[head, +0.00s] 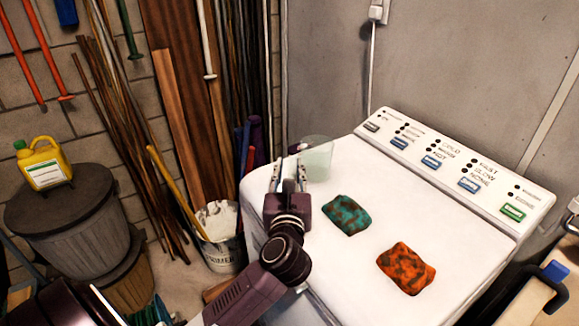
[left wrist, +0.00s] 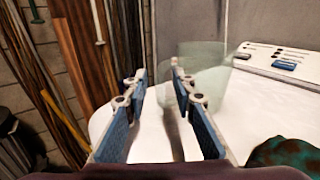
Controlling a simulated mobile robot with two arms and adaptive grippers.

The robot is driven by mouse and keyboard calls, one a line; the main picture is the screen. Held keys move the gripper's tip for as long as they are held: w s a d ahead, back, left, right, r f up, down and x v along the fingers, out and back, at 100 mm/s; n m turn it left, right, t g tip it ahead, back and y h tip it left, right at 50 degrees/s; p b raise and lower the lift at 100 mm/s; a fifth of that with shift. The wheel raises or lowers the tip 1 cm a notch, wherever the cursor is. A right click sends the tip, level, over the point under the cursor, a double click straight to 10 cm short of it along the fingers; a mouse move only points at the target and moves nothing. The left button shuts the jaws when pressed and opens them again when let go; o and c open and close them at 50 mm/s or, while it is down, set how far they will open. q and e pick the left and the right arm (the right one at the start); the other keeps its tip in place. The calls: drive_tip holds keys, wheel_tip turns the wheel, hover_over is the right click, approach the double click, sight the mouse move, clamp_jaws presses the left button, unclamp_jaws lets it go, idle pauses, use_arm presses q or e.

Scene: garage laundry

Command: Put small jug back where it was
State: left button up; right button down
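The small jug (head: 318,160) is a pale green, see-through vessel at the far left corner of the white washer top (head: 400,180). It stands upright there. My left gripper (head: 289,168) is just in front and left of it, with its two blue-padded fingers apart. In the left wrist view the jug (left wrist: 212,85) lies beyond the right finger, partly hidden by it. The gap between the fingertips (left wrist: 158,70) looks empty. Whether the right finger touches the jug I cannot tell. My right gripper is not in view.
A teal patterned cloth bundle (head: 346,215) and an orange one (head: 406,268) lie on the washer. The control panel (head: 450,165) runs along its back. Left are a bucket (head: 220,250), long poles, and a yellow jug (head: 44,163) on a lidded bin (head: 75,240).

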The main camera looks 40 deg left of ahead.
use_arm(q)
drive_tip(key=b+v, duration=0.1)
drive_tip(key=v, duration=0.9)
drive_tip(key=shift+f+b, duration=0.1)
drive_tip(key=shift+b, duration=0.25)
drive_tip(key=shift+s+d, duration=0.35)
drive_tip(key=shift+s, duration=0.15)
